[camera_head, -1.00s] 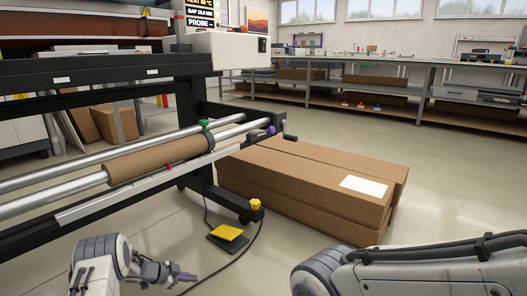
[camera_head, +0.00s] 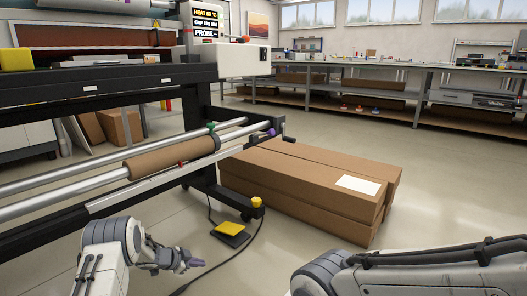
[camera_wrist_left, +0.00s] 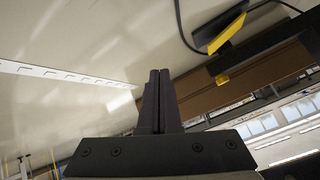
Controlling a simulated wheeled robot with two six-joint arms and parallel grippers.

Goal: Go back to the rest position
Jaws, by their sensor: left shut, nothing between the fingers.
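My left gripper (camera_head: 190,262) is low at the bottom left of the head view, over the floor and in front of the machine's rollers. Its fingers are shut with nothing between them; they also show shut together in the left wrist view (camera_wrist_left: 158,85). My right arm (camera_head: 420,272) comes in at the bottom right of the head view. Its gripper is out of the frame.
The black machine with silver rollers and a brown roll (camera_head: 170,156) stands at the left. A yellow foot pedal (camera_head: 231,229) with a cable lies on the floor near my left gripper. Long cardboard boxes (camera_head: 290,195) lie in the middle. Open floor lies behind them.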

